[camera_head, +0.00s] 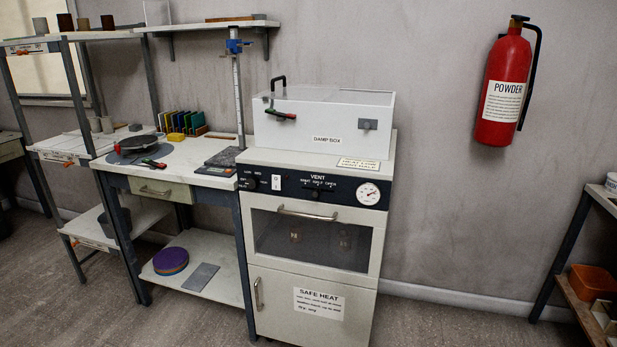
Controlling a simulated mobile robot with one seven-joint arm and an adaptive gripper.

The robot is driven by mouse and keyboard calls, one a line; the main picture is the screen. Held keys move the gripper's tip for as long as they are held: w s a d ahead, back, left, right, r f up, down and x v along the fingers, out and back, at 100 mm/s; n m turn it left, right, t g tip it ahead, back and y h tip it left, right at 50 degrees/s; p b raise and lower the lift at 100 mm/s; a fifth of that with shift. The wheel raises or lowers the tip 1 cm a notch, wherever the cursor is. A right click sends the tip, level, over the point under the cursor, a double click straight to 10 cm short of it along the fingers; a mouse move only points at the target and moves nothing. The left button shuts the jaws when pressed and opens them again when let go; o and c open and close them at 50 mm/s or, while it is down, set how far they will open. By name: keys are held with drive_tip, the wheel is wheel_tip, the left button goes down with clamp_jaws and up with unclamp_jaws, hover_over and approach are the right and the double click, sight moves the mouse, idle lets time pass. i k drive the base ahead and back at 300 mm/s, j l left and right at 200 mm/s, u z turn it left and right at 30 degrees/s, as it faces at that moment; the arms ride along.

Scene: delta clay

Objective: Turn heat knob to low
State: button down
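The heat knob (249,184) is a small dark round knob at the left end of the blue-black control panel (292,190). Small white markings surround it, and the words are too small to read with certainty, as is the way it points. The panel is on a cream oven cabinet (311,291) labelled SAFE HEAT. A white switch (276,182) is just right of the knob. A vent slider (316,193) and a round dial gauge (368,194) are farther right. My gripper is not in view.
A white damp box (326,122) stands on the oven. A workbench (165,164) with tools and a tall height gauge (238,95) adjoins its left side. The floor right of the oven is clear up to a shelf (567,255). A red extinguisher (503,88) hangs on the wall.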

sight(252, 183)
drive_tip(key=i+j+z, duration=0.25)
drive_tip(key=i+j, duration=0.2)
drive_tip(key=i+j+z, duration=0.25)
drive_tip(key=i+j, duration=0.15)
drive_tip(key=j, duration=0.2)
